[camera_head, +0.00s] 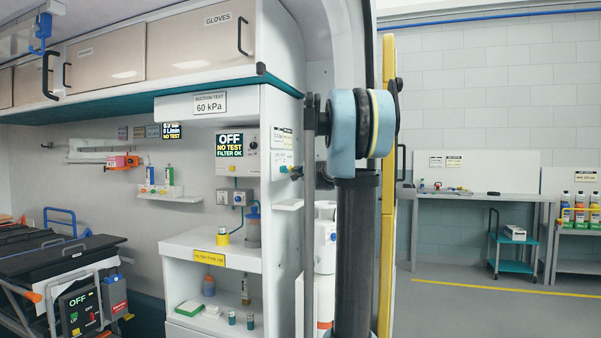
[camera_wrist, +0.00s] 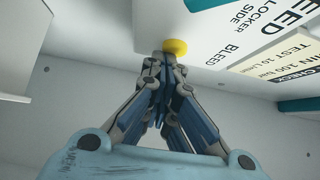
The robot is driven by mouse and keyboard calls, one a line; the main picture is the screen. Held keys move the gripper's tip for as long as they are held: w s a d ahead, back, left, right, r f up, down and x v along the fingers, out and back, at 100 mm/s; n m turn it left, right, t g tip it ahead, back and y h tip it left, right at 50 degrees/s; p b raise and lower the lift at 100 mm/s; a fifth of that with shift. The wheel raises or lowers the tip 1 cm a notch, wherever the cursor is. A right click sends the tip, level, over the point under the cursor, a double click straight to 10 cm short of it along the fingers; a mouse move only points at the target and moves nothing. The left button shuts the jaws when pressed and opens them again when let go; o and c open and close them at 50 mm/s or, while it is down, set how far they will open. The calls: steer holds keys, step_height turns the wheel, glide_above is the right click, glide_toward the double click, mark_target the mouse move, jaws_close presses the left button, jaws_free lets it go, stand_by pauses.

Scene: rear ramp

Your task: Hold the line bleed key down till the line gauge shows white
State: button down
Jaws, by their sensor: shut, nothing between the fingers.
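The bleed key, a round yellow button (camera_wrist: 177,47), sits on a white panel (camera_wrist: 205,20) in the wrist view, beside printed "BLEED" and "LOCKER SIDE". My gripper (camera_wrist: 161,60) is shut and empty, its fingertips right at the key's near-left edge. I cannot tell whether they touch it or whether the key is pressed in. In the head view my arm covers the area to the right of the cabinet, and I cannot make out my gripper or the key there. I cannot pick out the line gauge in either view.
A white cabinet carries a display (camera_head: 229,145) reading OFF, NO TEST, FILTER OK. A yellow rail (camera_head: 386,230) stands close behind my arm. A stretcher (camera_head: 60,250) is at the left. A workbench (camera_head: 470,196) and open floor lie at the right.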

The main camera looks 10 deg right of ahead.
steer(key=shift+a, duration=0.4)
steer(key=s+d, duration=0.7)
steer(key=s, duration=0.4)
steer(key=shift+s, duration=0.25)
